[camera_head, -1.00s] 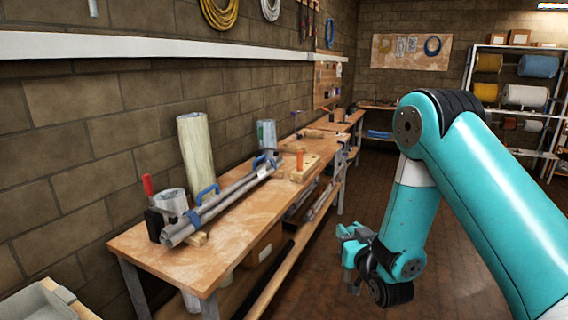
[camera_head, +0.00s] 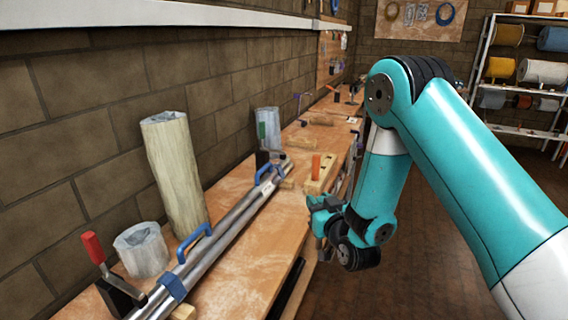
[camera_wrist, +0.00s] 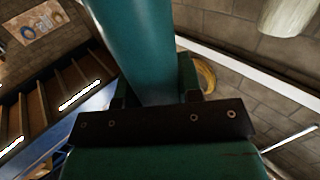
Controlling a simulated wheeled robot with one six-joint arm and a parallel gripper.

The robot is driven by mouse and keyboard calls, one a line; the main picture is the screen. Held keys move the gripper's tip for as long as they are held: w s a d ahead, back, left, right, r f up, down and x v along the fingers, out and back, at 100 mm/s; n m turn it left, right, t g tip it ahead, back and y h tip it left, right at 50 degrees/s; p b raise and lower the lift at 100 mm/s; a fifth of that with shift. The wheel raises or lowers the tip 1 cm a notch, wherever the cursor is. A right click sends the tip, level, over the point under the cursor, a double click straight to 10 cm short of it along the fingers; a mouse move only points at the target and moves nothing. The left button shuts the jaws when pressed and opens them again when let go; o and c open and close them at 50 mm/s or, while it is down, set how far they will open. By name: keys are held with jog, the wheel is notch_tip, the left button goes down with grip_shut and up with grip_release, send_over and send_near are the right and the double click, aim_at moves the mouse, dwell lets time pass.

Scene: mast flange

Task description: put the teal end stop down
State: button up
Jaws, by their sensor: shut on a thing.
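My gripper (camera_head: 320,222) hangs near the right front edge of the workbench (camera_head: 247,272) in the head view, in front of the wooden block with the orange peg. In the wrist view its fingers are shut on a smooth teal cylinder, the teal end stop (camera_wrist: 135,45), which runs up out of the top of the picture. Its far end is out of view. In the head view I cannot tell the end stop apart from my teal gripper and wrist.
Long metal pipes (camera_head: 232,217) with blue clamps lie along the bench. A red-handled clamp (camera_head: 97,250), a short grey cylinder (camera_head: 142,250) and a tall pale column (camera_head: 174,172) stand at left. The wooden block (camera_head: 322,178) is beside the pipes. The floor at right is clear.

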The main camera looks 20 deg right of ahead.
jog(key=s+a+r+n+g+y+p, duration=0.1)
jog(key=s+a+r+n+y+p, duration=0.2)
jog(key=a, duration=0.6)
jog(key=a+r+y+p, duration=0.2)
jog(key=a+r+p, duration=0.15)
jog(key=a, duration=0.45)
jog(key=s+a+r+n+g+y+p, duration=0.1)
jog(key=s+a+r+n+y+p, duration=0.2)
jog(key=a, duration=0.6)
notch_tip(320, 180, down, 19)
jog(key=w+m+b, duration=0.1)
jog(key=b, duration=0.6)
jog(key=shift+d, duration=0.25)
jog(key=shift+w+f+b, duration=0.1)
jog(key=shift+f+b, duration=0.05)
jog(key=shift+b, duration=0.15)
jog(key=o, duration=1)
